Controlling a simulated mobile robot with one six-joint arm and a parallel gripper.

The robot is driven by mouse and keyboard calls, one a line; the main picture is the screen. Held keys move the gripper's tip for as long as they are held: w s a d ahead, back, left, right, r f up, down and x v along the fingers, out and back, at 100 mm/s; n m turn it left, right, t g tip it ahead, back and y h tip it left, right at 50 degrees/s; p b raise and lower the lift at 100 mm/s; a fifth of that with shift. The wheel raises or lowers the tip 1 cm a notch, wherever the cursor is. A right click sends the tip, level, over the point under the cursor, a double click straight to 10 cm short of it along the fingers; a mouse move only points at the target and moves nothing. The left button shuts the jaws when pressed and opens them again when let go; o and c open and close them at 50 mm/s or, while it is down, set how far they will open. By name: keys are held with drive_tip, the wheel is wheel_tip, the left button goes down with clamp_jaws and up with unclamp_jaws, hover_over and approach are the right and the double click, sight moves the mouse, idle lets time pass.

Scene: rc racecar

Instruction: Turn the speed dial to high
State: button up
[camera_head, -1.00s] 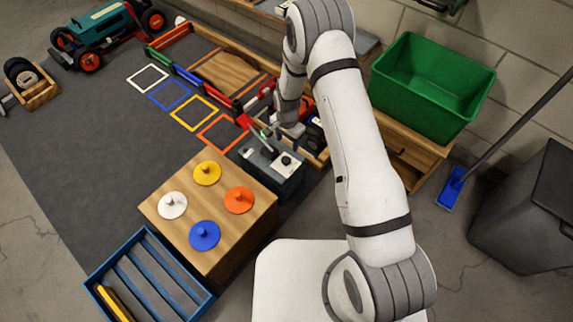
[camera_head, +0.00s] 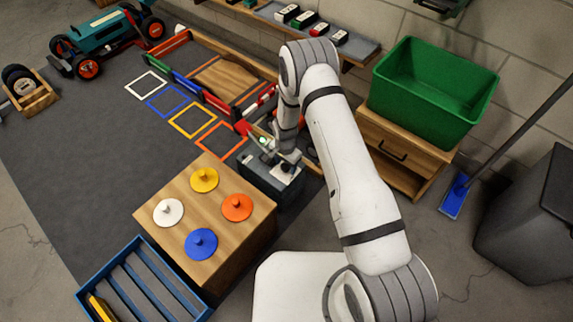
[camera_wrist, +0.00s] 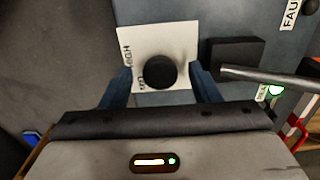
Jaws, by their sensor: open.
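The speed dial (camera_wrist: 160,72) is a round black knob on a white label plate (camera_wrist: 183,38) in the wrist view. Part of the word "HIGH" shows at the plate's left edge. The dial sits on a dark blue-grey control box (camera_head: 268,183), which stands beyond the wooden block in the head view. My gripper (camera_wrist: 160,88) is open, with one blue finger on each side of the dial. I cannot tell whether the fingers touch it. In the head view my gripper (camera_head: 288,164) is over the box and hides most of the plate.
A metal lever (camera_wrist: 265,78) with a black base lies close to the right finger, beside a green light (camera_wrist: 276,90). A wooden block (camera_head: 225,215) with coloured knobbed discs stands in front of the box. A green bin (camera_head: 430,90) is at the right.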

drive_tip(key=shift+c, duration=0.4)
drive_tip(key=c, duration=0.9)
drive_tip(key=shift+d, duration=0.2)
drive_tip(key=shift+a, duration=0.15)
drive_tip(key=shift+s+m, duration=0.1)
drive_tip(key=shift+m, duration=0.2)
drive_tip(key=m, duration=0.2)
drive_tip(key=shift+f+m, duration=0.1)
drive_tip(key=shift+m, duration=0.2)
drive_tip(key=m, duration=0.5)
drive_tip(key=shift+s+m, duration=0.1)
drive_tip(key=shift+m, duration=0.2)
